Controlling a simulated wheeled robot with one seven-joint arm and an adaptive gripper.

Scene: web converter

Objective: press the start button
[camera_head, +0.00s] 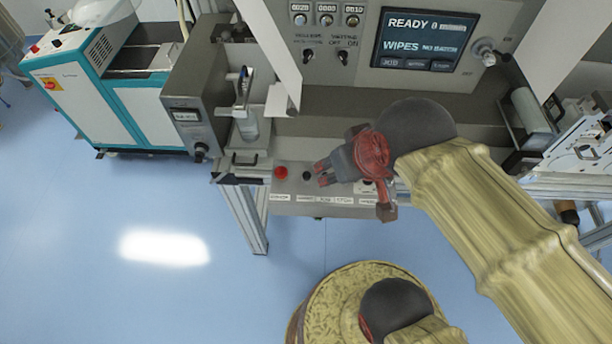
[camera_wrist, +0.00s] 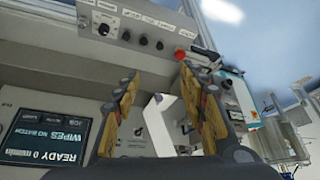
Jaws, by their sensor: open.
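A grey button panel (camera_head: 290,207) is on the front of the machine. It carries a red button (camera_head: 281,172) at its left end and a black button (camera_head: 306,175) beside that. The labels are too small to read surely, so I cannot tell which is the start button. My gripper (camera_head: 352,192) is open and empty, over the panel's right part, hiding some buttons. Its spread fingers (camera_wrist: 158,72) show in the wrist view, apart from the row.
A screen (camera_head: 424,40) above the panel reads READY and WIPES NO BATCH. Two dark knobs (camera_head: 326,56) are left of it. The blue floor (camera_head: 90,270) is clear at left.

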